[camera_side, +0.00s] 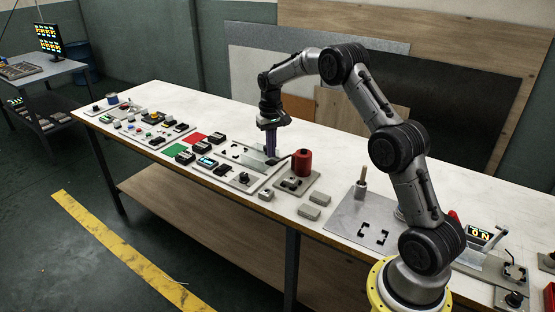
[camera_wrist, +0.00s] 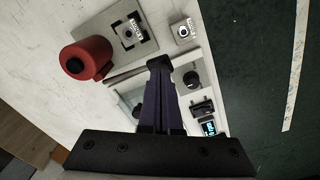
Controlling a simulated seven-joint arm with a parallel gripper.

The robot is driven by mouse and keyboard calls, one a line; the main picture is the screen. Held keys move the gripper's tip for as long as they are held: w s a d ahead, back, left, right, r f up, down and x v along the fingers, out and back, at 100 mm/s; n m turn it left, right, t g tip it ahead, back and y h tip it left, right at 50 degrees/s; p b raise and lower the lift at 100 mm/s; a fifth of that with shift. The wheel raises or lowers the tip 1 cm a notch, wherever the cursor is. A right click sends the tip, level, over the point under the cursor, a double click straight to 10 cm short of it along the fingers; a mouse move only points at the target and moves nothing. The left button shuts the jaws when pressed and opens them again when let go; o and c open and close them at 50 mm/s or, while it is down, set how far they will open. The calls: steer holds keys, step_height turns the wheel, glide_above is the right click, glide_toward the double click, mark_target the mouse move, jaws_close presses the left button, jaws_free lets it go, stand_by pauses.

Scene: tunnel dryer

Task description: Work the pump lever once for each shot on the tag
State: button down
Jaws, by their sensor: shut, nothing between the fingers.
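A red cylinder (camera_side: 302,162) with a dark top stands on a grey plate near the middle of the bench; it also shows in the wrist view (camera_wrist: 88,58). A thin dark bar (camera_side: 281,160) reaches from its side toward my gripper; I take this for the pump lever, but cannot be sure. My gripper (camera_side: 271,158) points down, its purple fingers shut and empty, just left of the cylinder. It also shows in the wrist view (camera_wrist: 160,68), where the fingers hide part of the panel. Whether the fingertips touch the bar, I cannot tell. I cannot identify the tag or read its number.
A panel with a small lit display (camera_side: 207,161) and a dark knob (camera_side: 244,178) lies left of my gripper. Small grey blocks (camera_side: 309,211) lie in front of the cylinder. A grey plate with an upright peg (camera_side: 362,181) stands to the right. White bench is bare behind.

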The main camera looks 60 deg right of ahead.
mark_target(271, 161)
stand_by(0.6)
steer(key=shift+f, duration=2.95)
steer(key=shift+r, duration=0.15)
steer(key=shift+r, duration=3.85)
step_height(271, 161, up, 4)
steer(key=shift+f, duration=3.05)
